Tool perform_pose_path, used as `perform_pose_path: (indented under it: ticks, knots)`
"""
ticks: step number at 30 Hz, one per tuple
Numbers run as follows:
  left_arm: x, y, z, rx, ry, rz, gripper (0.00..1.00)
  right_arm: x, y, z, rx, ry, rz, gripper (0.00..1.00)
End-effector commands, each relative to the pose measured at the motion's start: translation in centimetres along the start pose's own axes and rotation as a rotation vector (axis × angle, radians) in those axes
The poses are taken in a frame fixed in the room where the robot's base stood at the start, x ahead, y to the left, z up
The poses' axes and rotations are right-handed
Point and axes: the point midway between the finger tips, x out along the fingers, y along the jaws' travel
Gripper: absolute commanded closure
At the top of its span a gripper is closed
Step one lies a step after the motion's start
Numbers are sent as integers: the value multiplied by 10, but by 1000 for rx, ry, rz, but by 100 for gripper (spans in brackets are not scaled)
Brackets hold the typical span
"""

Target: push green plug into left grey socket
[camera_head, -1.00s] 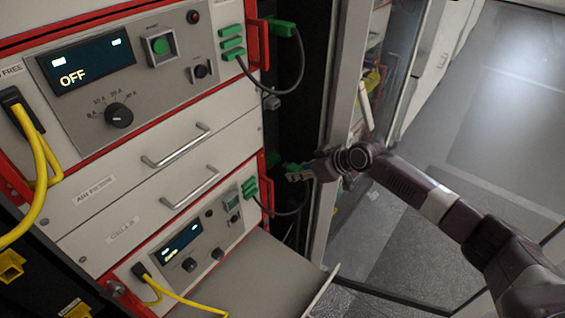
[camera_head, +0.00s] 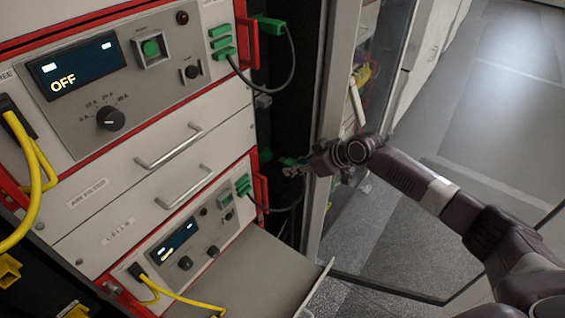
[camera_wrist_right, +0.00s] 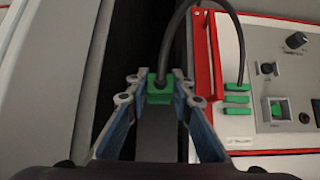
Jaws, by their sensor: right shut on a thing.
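My right gripper (camera_head: 293,169) is shut on a green plug (camera_head: 288,161), beside the right edge of the rack. In the right wrist view the green plug (camera_wrist_right: 159,88) sits between the two fingertips (camera_wrist_right: 159,83), with its black cable (camera_wrist_right: 170,45) rising and arching right towards green connectors (camera_wrist_right: 237,98) on a rack unit. A small grey block (camera_head: 262,101) shows on the dark rack side, above and left of the gripper. I cannot tell whether it is the left grey socket; no socket shows clearly at the plug. My left gripper is not in view.
A red handle (camera_head: 261,190) stands on the lower unit, left of the gripper; it shows close to the right finger in the wrist view (camera_wrist_right: 205,60). A grey shelf (camera_head: 250,275) juts out below. A glass door frame (camera_head: 335,110) stands close behind. Another green plug (camera_head: 268,25) is higher up.

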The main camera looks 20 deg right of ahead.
Motion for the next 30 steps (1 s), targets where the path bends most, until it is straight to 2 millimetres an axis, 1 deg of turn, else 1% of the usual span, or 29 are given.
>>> perform_pose_path:
  ticks: [1,2,6,9,12,15,18,20,23,30]
  knots:
    - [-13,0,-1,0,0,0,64,-18,4,-17,-5,7,5,92]
    - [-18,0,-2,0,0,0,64,-26,4,-25,-5,9,5,92]
    - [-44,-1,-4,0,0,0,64,-72,6,-62,-4,11,3,92]
    - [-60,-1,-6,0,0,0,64,-103,4,-84,-3,10,1,92]
    - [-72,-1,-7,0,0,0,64,-127,3,-100,-1,6,0,92]
    - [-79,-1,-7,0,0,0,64,-143,0,-110,2,3,-2,92]
    - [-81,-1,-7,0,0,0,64,-150,-1,-115,4,1,-3,92]
    - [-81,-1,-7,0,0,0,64,-151,-2,-116,5,1,-4,92]
    - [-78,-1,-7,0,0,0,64,-147,-2,-119,5,1,-5,92]
    - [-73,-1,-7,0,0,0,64,-130,-2,-134,3,4,-4,92]
